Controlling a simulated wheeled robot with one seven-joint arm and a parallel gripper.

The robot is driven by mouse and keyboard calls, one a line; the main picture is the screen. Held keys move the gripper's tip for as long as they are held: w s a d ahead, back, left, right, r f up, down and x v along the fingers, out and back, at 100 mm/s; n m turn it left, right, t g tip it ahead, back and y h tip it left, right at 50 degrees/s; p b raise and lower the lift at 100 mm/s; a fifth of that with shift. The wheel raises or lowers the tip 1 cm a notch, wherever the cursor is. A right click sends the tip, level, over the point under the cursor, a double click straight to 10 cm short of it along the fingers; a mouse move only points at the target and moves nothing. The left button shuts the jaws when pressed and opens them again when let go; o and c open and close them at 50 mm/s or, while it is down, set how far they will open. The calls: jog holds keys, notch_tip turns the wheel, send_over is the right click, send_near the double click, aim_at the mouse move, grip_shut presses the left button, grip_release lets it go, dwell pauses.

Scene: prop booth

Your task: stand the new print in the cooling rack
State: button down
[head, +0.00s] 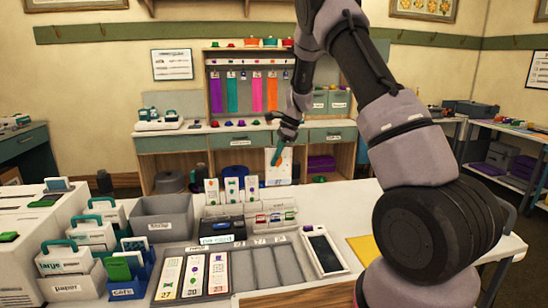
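My gripper (280,152) is beyond the white table, pointing down, with teal fingers. A white card (285,172), which looks like the new print, hangs upright at the fingers with small dark and orange marks. The fingers overlap its upper part and appear shut on it. Three white cards with coloured marks stand upright in a row of slots (231,206), which looks like the cooling rack, at the table's middle. The card is behind and to the right of this row in the picture, apart from it. The lower slots are partly hidden by a dark box.
A dark labelled box (218,230) stands before the row. A grey compartment tray (270,268) holds several numbered cards at its left; its right compartments look empty. A white handheld device (323,250) lies right of it. Bins and card holders crowd the left. A yellow sheet (368,250) lies right.

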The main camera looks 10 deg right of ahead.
aim_at(286, 157)
jog(key=shift+f, duration=2.25)
jog(key=shift+f, duration=0.35)
jog(key=shift+f, duration=2.3)
jog(key=c, duration=1)
grip_release()
jog(key=shift+o, duration=0.2)
jog(key=v, duration=1)
jog(key=shift+r, duration=0.35)
